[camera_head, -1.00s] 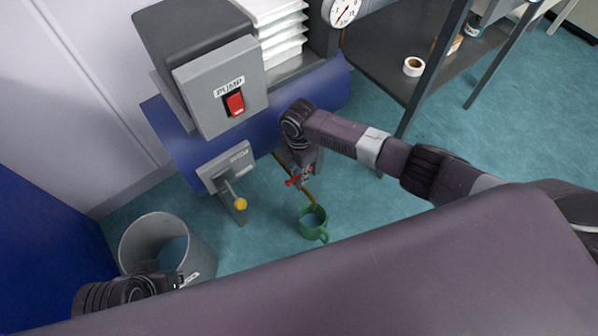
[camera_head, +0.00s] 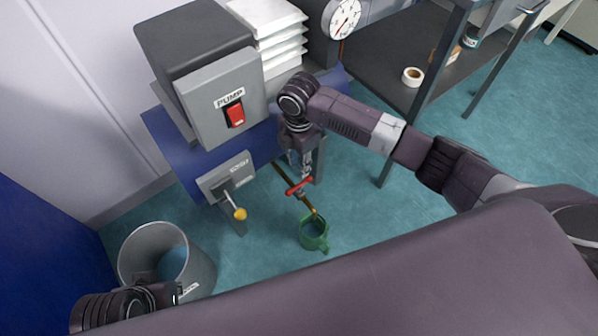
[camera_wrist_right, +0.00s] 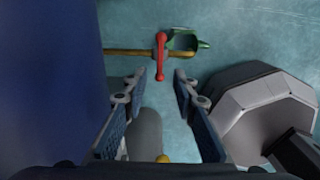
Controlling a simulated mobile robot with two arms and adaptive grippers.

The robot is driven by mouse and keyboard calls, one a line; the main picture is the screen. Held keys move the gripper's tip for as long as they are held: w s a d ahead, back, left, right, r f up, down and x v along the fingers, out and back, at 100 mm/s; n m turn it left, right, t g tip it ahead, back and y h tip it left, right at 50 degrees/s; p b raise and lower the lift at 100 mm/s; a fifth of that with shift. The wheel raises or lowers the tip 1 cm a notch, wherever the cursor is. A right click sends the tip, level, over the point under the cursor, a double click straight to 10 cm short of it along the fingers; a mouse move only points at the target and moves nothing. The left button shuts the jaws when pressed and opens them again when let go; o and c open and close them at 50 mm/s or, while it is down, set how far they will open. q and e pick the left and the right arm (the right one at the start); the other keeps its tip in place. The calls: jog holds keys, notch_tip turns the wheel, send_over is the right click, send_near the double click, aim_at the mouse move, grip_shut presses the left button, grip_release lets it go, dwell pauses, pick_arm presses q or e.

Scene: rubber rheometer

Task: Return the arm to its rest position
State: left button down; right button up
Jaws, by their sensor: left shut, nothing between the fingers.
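My right arm (camera_head: 358,122) reaches in from the right. Its gripper (camera_head: 304,170) points down just above the red valve handle (camera_head: 299,187). In the right wrist view the gripper (camera_wrist_right: 159,76) is open and empty, with the red handle (camera_wrist_right: 160,56) beyond its fingertips and apart from them. The handle sits on a brown pipe (camera_head: 283,174). A green mug (camera_head: 313,233) stands on the floor at the pipe's end. My left gripper (camera_head: 180,292) is shut and empty at the lower left, in front of the grey bin.
The blue machine body (camera_head: 205,160) carries a grey pump box (camera_head: 205,105) with a red switch and a lever with a yellow knob (camera_head: 240,214). The grey bin (camera_head: 135,250) stands at the left. A dark table (camera_head: 385,85) stands at the upper right. Floor is clear at centre right.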

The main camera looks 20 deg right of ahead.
jog(key=shift+r, duration=0.65)
